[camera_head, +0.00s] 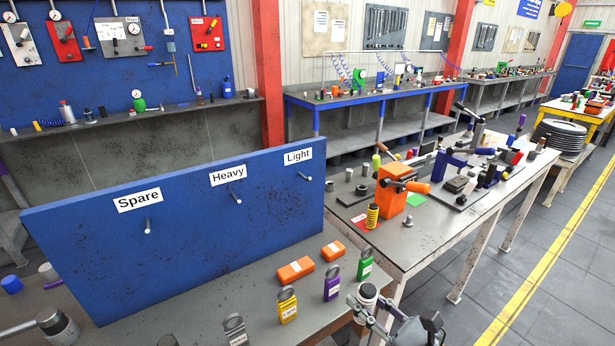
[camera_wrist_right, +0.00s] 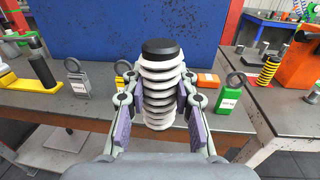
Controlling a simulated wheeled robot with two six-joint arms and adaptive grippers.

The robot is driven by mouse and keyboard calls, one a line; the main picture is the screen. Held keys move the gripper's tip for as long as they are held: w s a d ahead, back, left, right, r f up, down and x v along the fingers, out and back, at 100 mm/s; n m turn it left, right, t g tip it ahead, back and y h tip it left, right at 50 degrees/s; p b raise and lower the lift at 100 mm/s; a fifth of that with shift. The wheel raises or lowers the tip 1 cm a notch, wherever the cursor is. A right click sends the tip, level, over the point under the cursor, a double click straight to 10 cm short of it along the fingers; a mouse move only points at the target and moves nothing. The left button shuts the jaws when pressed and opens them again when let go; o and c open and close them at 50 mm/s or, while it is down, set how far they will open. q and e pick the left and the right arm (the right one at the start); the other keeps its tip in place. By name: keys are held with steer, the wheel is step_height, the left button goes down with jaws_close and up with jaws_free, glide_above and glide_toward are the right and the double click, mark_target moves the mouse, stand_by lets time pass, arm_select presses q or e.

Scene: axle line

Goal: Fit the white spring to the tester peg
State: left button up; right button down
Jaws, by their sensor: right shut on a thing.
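The white spring (camera_wrist_right: 160,92) stands upright between the fingers of my right gripper (camera_wrist_right: 158,105) in the right wrist view, with a black round top at its upper end. The fingers are shut on its sides. In the head view my right gripper (camera_head: 378,308) is at the bottom, just off the front of the near bench, with the spring (camera_head: 367,291) in it. The blue board (camera_head: 190,240) has three short pegs labelled Spare, Heavy (camera_head: 235,197) and Light. I cannot tell which part is the tester peg. My left gripper is not in view.
A yellow spring (camera_head: 372,217) stands before an orange device (camera_head: 396,196) on the bench beyond.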

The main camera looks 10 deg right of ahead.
steer(key=shift+w+d, duration=0.1)
steer(key=w+d+m+h, duration=0.5)
steer(key=d+h, duration=0.3)
steer(key=d, duration=0.5)
steer(key=w+d+r+m+h, duration=0.1)
steer(key=w+d+m+h, duration=0.4)
steer(key=d, duration=0.7)
steer(key=w+h, duration=0.2)
steer(key=w, duration=0.1)
steer(key=shift+d+r+t+h, duration=0.3)
steer(key=shift+d+t+h, duration=0.05)
steer(key=shift+t+h, duration=0.05)
